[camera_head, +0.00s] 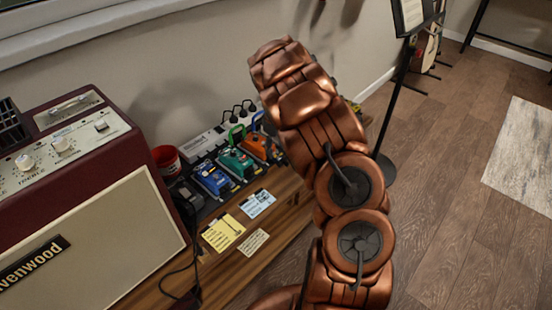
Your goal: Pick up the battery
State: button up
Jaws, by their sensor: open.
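I cannot make out a battery in this view. It may be hidden or too small to tell among the items on the wooden bench (239,275). My copper-coloured arm rises through the middle of the picture and covers the right part of the bench and what lies behind it. My gripper does not show; the arm's far end hides it or it is out of view.
A maroon amplifier (108,222) fills the left. Behind the notes (224,232) stand a blue pedal (213,178), a teal pedal (236,163), an orange pedal (259,146), a power strip (204,143) and a red cup (166,158).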

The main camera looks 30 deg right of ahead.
aim_at(276, 157)
notch_tip(276, 157, down, 3)
jog(key=shift+f, duration=0.2)
jog(key=shift+c, duration=0.3)
grip_shut()
